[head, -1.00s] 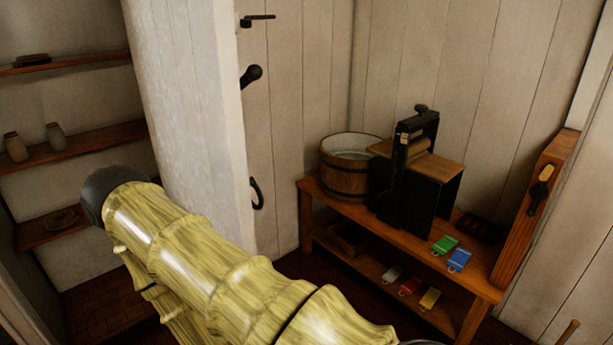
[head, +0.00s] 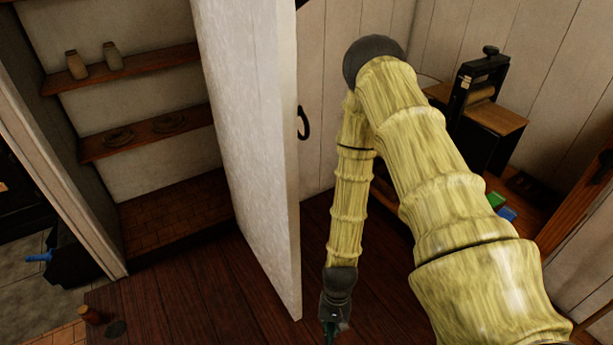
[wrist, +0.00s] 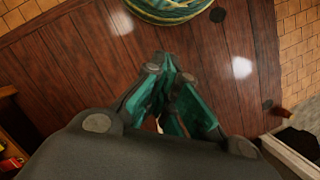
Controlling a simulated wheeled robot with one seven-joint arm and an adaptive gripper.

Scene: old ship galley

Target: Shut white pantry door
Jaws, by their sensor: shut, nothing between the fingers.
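The white pantry door (head: 245,130) stands open in the head view, its long edge facing me. The pantry with its shelves (head: 140,140) shows to the left of it. A dark pull handle (head: 304,122) is on the door's right-hand side. My gripper (head: 331,332) hangs low to the right of the door's lower edge, apart from the handle, and is partly cut off at the bottom of the head view. In the wrist view my gripper (wrist: 172,95) points down over the wooden floor, its teal fingers closed and empty.
A wooden bench (head: 545,210) with a black press (head: 485,110) stands at the right, partly behind my arm. Bare floor planks (head: 200,300) lie in front of the pantry. A small brown object (head: 95,315) sits on the floor at lower left.

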